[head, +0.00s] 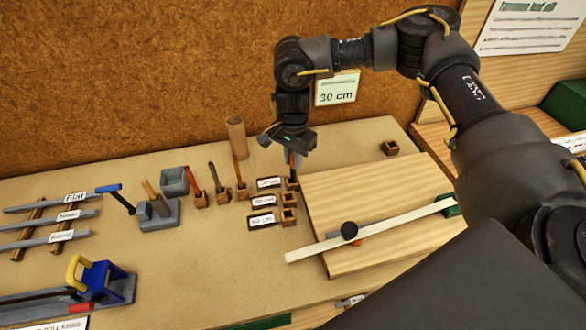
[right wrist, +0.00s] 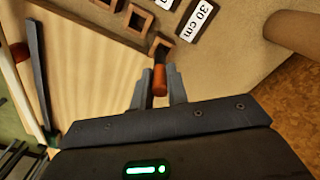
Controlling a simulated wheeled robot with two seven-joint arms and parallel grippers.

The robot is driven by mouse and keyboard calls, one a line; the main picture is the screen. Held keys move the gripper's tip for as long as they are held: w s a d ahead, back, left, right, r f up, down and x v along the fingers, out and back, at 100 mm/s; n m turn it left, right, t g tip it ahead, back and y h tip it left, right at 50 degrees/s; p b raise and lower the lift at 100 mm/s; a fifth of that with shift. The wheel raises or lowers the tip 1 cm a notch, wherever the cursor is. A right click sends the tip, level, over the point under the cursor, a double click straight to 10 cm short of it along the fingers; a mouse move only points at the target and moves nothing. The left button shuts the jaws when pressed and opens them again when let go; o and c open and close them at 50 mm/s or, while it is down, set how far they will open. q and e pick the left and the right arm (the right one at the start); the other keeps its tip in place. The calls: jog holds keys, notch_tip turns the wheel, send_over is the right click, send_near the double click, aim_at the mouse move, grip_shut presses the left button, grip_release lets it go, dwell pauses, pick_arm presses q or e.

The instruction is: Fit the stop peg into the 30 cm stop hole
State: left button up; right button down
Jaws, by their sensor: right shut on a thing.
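My right gripper (head: 291,153) points down over the far one of three small wooden stop-hole blocks. In the right wrist view my right gripper (right wrist: 159,98) is shut on the stop peg (right wrist: 159,80), which has an orange-red body and a dark lower end. The peg's lower end is at the opening of the block (right wrist: 162,47) beside the "30 cm" label (right wrist: 200,18). I cannot tell how far it is inside. The peg (head: 292,161) and the block (head: 292,184) also show in the head view. My left gripper is not in view.
Two more hole blocks (head: 289,199) stand nearer, with labels beside them. A wooden board (head: 390,190) carrying a pale strip (head: 380,227) lies to the right. Tools in wooden holders (head: 222,196) and a wooden cylinder (head: 236,137) stand left of the gripper. A "30 cm" card (head: 337,89) hangs behind.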

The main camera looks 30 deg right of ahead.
aim_at(292, 167)
notch_tip(292, 167, down, 4)
jog(key=shift+w+r+b, duration=0.15)
jog(key=shift+r+b, duration=0.1)
jog(key=shift+b, duration=0.85)
jog(key=shift+w+f, duration=0.1)
jog(key=shift+f, duration=0.1)
jog(key=c, duration=1.4)
grip_release()
